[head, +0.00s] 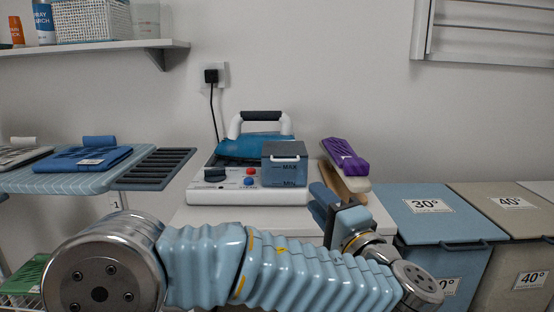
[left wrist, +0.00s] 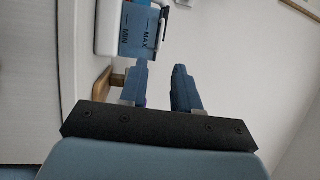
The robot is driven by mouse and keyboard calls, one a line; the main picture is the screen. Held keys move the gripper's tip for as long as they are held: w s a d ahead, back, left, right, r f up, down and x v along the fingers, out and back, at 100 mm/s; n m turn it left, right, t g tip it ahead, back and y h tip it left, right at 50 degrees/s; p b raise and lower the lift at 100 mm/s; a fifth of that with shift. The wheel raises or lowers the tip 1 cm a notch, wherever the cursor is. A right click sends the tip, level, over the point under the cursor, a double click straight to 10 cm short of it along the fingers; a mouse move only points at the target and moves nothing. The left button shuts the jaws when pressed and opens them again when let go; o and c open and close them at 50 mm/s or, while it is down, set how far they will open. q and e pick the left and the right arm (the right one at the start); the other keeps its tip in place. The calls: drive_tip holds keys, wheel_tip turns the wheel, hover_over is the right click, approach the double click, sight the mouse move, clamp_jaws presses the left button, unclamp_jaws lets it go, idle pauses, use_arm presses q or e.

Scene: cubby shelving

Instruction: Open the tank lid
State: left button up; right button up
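The water tank (head: 284,172) is a blue-grey box with MAX and MIN marks at the front right of the white steam iron station (head: 240,196). Its dark lid (head: 284,149) looks shut, with a white handle (head: 287,159) at the front edge. My left gripper (head: 322,199) is in front of the station, to the right of and below the tank. In the left wrist view the tank (left wrist: 137,38) shows past the fingertips of my left gripper (left wrist: 161,70). The fingers are apart, with nothing between them. My right gripper is not in view.
A blue iron (head: 255,146) rests on the station behind the tank. A purple brush-like item (head: 345,157) and a wooden piece (head: 341,184) are just right of it. Labelled bins (head: 428,205) stand farther right. An ironing board (head: 60,180) with folded cloth is at left.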

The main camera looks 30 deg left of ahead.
use_arm(q)
drive_tip(key=p, duration=0.3)
approach(284, 150)
drive_tip(key=a, duration=0.4)
drive_tip(key=shift+s+d+r, duration=0.2)
drive_tip(key=shift+r, duration=0.25)
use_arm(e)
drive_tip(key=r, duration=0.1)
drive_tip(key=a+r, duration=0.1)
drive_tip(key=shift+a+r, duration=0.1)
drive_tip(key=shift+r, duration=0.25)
use_arm(q)
clamp_jaws()
